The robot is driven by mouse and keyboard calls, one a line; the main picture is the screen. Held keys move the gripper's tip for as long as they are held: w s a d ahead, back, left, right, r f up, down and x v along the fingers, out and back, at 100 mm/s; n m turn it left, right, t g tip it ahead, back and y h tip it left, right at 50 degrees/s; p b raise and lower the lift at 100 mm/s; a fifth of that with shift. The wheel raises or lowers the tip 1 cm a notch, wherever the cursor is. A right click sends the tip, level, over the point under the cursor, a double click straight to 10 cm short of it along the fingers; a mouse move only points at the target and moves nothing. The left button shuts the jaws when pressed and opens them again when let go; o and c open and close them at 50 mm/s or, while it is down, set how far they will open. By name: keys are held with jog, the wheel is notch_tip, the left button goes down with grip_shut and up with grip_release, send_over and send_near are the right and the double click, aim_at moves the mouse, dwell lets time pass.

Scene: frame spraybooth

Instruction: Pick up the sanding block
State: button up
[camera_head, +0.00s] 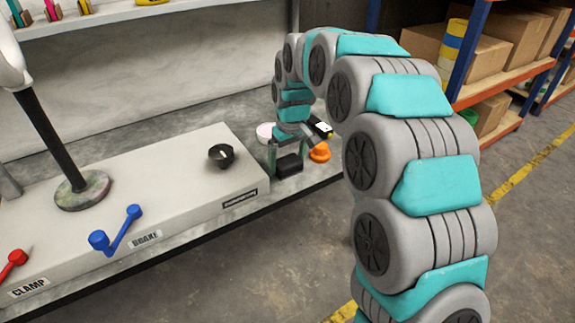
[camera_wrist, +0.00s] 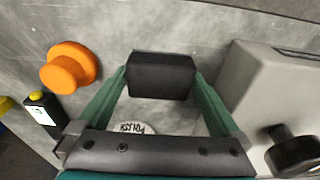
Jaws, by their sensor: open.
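The sanding block looks to be the black rectangular block (camera_wrist: 161,75) lying on the grey bench top. It also shows in the head view (camera_head: 289,165), at the right end of the bench. My gripper (camera_wrist: 160,88) is open, with its two green fingers pointing at the block. In the wrist view the fingertips lie at the block's left and right ends; I cannot tell whether they touch it. In the head view my gripper (camera_head: 288,160) is low over the bench, around the block.
An orange knob-shaped object (camera_wrist: 69,67) lies left of the block in the wrist view. A dark bottle (camera_wrist: 44,112) and a white round item marked POLISH (camera_wrist: 131,128) are near my gripper. A grey control box (camera_wrist: 262,85) with a black knob (camera_wrist: 292,150) stands to the right.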

aim_at(287, 161)
jog(key=c, duration=1.1)
notch_tip(287, 161, up, 10)
jog(key=shift+b, duration=0.35)
